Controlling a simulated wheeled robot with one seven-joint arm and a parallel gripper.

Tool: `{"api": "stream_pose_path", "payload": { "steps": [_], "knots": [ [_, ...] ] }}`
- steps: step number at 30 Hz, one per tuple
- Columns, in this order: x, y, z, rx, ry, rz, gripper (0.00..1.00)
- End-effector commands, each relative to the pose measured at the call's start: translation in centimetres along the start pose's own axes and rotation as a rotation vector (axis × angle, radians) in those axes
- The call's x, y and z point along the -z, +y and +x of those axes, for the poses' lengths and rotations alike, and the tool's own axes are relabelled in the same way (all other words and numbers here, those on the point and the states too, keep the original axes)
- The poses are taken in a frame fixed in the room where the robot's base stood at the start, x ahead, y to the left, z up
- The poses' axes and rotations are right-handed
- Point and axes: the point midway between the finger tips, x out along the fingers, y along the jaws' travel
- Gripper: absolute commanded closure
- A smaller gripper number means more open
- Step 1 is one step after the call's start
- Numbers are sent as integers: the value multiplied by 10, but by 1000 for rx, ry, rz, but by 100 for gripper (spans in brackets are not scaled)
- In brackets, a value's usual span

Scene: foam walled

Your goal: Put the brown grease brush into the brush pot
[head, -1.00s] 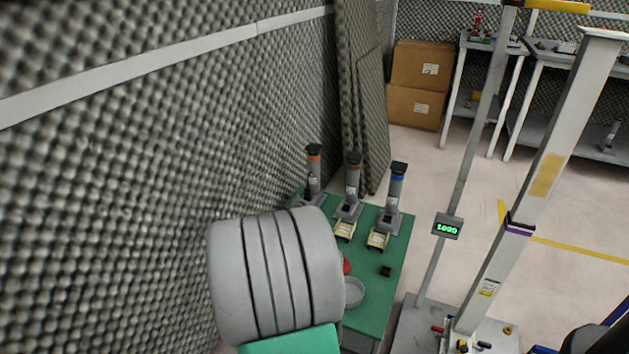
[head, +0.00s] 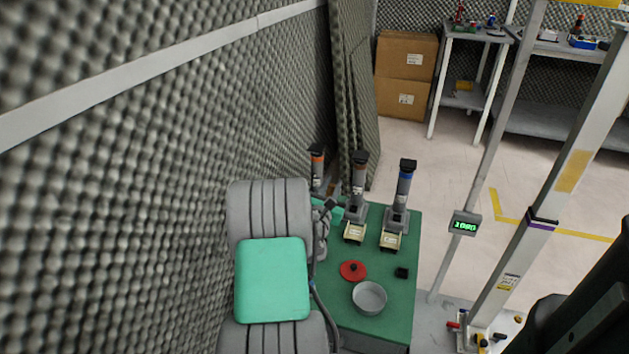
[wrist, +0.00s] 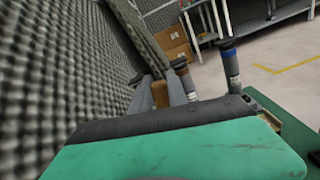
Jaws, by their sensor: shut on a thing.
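My gripper (head: 332,203) is over the far left part of the green table, close to the tall stands, partly hidden by my arm. In the wrist view its two grey fingers (wrist: 160,94) are closed around a small tan-brown thing, which appears to be the brown grease brush (wrist: 160,92); only a short piece shows. A round grey open pot (head: 369,298), likely the brush pot, stands near the table's front, to the right of and nearer than my gripper.
A red lid with a dark knob (head: 353,270) and a small black block (head: 402,273) lie by the pot. Tall stands with orange (head: 317,158), brown (head: 358,185) and blue (head: 403,190) bands line the table's back. A foam wall (head: 130,200) is close on the left.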

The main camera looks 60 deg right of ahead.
Motion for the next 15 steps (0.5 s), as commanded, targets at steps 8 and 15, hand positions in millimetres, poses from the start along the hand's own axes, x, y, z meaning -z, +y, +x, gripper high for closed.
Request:
{"api": "stream_pose_path", "payload": {
  "steps": [8,15],
  "knots": [
    [14,2,-1,-8,-1,-6,100],
    [38,-3,-2,-8,-2,-6,100]
  ]
}}
